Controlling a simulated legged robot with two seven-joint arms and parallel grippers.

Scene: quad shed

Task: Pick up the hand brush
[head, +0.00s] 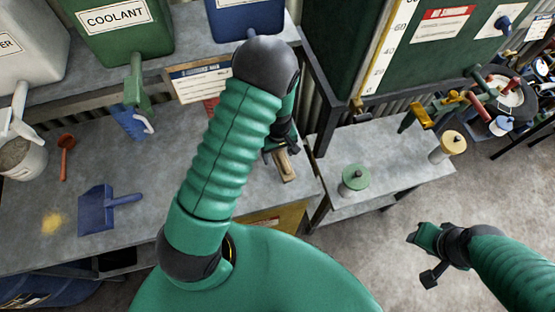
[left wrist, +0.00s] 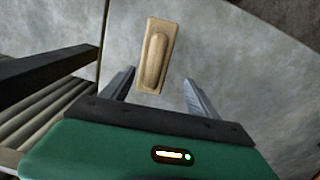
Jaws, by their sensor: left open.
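The hand brush (head: 286,166) is a light wooden block with a rounded raised grip; I see no bristles. It lies on the grey bench top near the bench's right end. In the left wrist view the hand brush (left wrist: 157,55) is just beyond the fingertips, roughly centred between them, its long side running nearly along the fingers. My left gripper (head: 281,147) is open and empty above it, partly hidden by my own arm in the head view; its spread fingers show in the left wrist view (left wrist: 160,86). My right gripper (head: 424,258) is open and empty over the floor at the right.
A blue dustpan (head: 97,211), yellow powder (head: 52,222) and a red-brown scoop (head: 66,152) lie on the bench's left part. A coolant tank (head: 120,35) stands behind.

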